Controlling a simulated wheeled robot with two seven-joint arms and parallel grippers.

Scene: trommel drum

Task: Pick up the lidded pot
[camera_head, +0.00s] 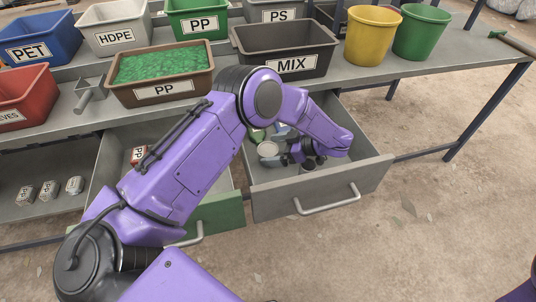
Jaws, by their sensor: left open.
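My left gripper (296,157) is open and reaches down into the right-hand open drawer (361,192). A small pot with a pale round top (268,149) stands in that drawer, just left of the gripper; it looks like the lidded pot, but it is too small to be sure. A small dark round shape beneath the gripper is mostly hidden by the fingers. I cannot tell whether the fingers touch anything. My right gripper is out of view.
The drawer also holds a green item (257,135). The left open drawer (108,160) holds small labelled pieces. Above, the bench carries a brown PP bin (163,91) of green granules, a MIX bin (290,64), a yellow bucket (372,37) and a green bucket (421,32).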

